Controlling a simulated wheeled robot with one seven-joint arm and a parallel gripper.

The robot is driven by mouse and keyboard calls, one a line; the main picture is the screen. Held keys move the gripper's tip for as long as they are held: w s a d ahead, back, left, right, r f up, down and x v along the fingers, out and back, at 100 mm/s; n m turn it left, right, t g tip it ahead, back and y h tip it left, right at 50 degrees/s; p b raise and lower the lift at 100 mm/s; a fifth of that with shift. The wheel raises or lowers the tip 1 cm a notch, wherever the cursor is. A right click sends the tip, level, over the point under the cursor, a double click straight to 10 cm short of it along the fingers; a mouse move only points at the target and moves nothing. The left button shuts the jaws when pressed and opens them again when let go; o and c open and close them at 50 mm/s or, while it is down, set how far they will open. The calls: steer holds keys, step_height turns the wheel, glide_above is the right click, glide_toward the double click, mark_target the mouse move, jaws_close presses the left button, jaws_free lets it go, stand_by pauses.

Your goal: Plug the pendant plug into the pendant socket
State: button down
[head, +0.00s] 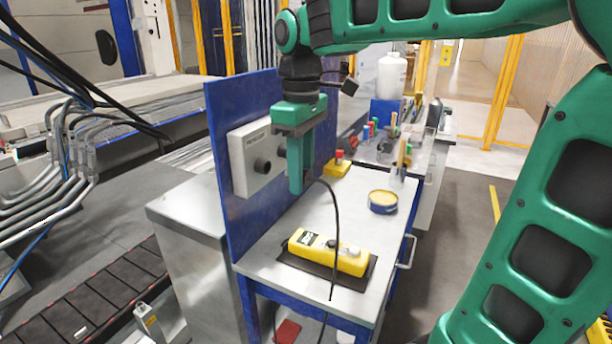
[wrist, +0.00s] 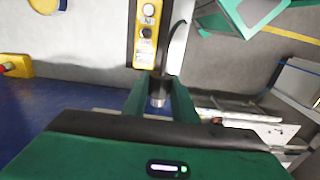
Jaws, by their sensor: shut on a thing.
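The white pendant socket box (head: 256,158) is fixed on the upright blue panel, with a dark round socket (head: 262,166) on its face. My gripper (head: 296,188) points down just right of the box, apart from the socket in the picture. In the wrist view, its green fingers (wrist: 159,98) are shut on the pendant plug (wrist: 158,99), a dark body with a silvery end. In the head view the fingers mostly hide the plug. Its black cable (head: 336,215) runs down to the yellow pendant (head: 345,261), which lies on a dark mat on the bench.
The grey bench top (head: 270,245) has a round yellow-and-blue tin (head: 382,202) at the right and a yellow block with a red knob (head: 338,167) behind. A white bottle (head: 391,76) and small items stand farther back. The blue panel (head: 222,120) borders the bench's left side.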

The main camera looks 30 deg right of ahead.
steer(key=shift+w+a, duration=0.5)
steer(key=shift+w, duration=0.25)
steer(key=shift+w+a, duration=0.5)
steer(key=shift+w, duration=0.2)
steer(key=shift+w+a, duration=0.75)
steer(key=shift+w, duration=0.25)
stand_by(1.1)
steer(key=c, duration=1.4)
jaws_free()
steer(key=shift+o, duration=0.2)
steer(key=shift+r, duration=0.15)
step_height(320, 180, up, 10)
steer(key=shift+w+r, duration=0.15)
steer(key=shift+r, duration=0.1)
